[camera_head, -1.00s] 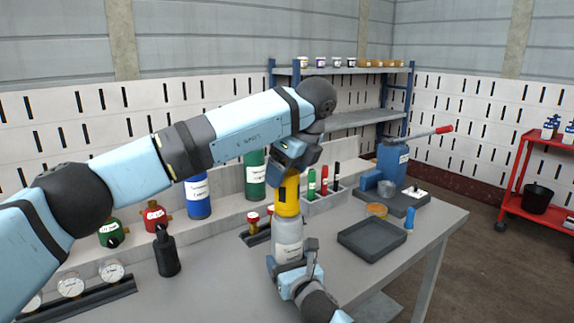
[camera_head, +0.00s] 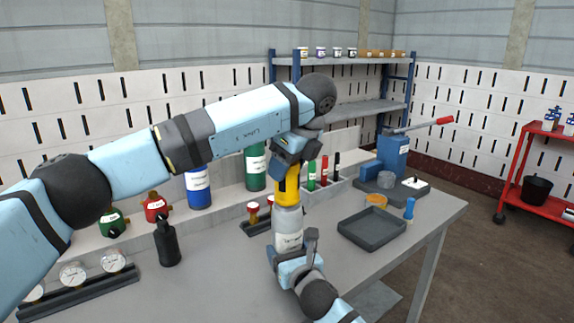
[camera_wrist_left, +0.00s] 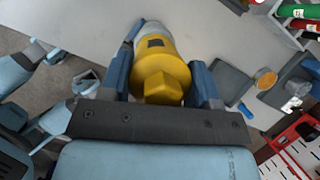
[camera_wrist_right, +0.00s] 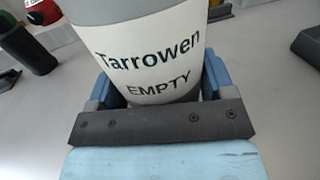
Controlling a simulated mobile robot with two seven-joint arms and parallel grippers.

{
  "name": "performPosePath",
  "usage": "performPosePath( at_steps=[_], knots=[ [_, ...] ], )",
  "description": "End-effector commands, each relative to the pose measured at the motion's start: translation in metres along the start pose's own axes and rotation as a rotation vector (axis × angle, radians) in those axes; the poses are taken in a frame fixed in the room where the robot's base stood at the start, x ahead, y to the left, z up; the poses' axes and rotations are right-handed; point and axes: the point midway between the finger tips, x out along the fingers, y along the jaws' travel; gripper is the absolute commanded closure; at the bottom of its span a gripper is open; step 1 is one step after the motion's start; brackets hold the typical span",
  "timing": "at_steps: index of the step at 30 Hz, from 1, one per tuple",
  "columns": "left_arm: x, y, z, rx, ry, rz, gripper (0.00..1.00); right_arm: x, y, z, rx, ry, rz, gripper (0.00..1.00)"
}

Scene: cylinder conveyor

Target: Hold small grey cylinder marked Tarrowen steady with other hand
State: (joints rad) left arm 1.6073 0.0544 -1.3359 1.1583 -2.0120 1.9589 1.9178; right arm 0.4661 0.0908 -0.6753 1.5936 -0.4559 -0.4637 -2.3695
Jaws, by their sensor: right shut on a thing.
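The small grey cylinder marked Tarrowen (camera_head: 289,222) stands upright on the bench, with a yellow cap (camera_head: 287,187) on top. In the right wrist view its label (camera_wrist_right: 150,60) reads "Tarrowen EMPTY". My right gripper (camera_head: 292,256) is shut on the cylinder low on its body, one finger on each side. My left gripper (camera_head: 288,170) is above, pointing down. In the left wrist view its fingers stand on both sides of the yellow cap (camera_wrist_left: 160,78); whether they press on it is unclear.
An empty dark tray (camera_head: 372,230) lies to the right, near an amber ring (camera_head: 376,200) and a blue-handled tool (camera_head: 409,209). A black bottle (camera_head: 167,243) and gauges (camera_head: 73,274) stand left. Blue (camera_head: 199,187) and green (camera_head: 255,168) cylinders stand behind.

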Motion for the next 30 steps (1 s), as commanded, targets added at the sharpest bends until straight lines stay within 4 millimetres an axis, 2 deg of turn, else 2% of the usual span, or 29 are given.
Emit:
performPosePath(
  at_steps=[3,4,6,7,16,25,30],
  knots=[
    [0.000,0.000,0.000,0.000,0.000,0.000,0.77,0.000,0.000,-0.001,0.000,0.001,0.000,0.53],
    [0.000,0.000,0.000,0.000,0.000,0.000,0.42,0.000,0.000,0.000,0.000,0.001,0.000,0.53],
    [0.000,0.000,0.000,0.000,0.001,0.000,0.26,0.000,0.000,0.000,0.000,0.001,0.000,0.53],
    [0.000,0.000,0.000,0.000,0.001,0.000,0.23,0.000,0.000,0.000,0.000,0.001,0.000,0.53],
    [-0.001,0.000,0.000,0.000,0.000,0.000,0.23,0.000,0.000,0.000,0.000,0.001,0.000,0.53],
    [-0.021,0.000,0.009,0.000,0.001,-0.001,0.23,0.000,0.000,-0.001,0.000,0.001,0.000,0.53],
    [-0.023,0.000,0.009,0.000,0.001,0.000,0.23,0.000,0.000,0.000,0.000,0.001,0.000,0.53]
  ],
)
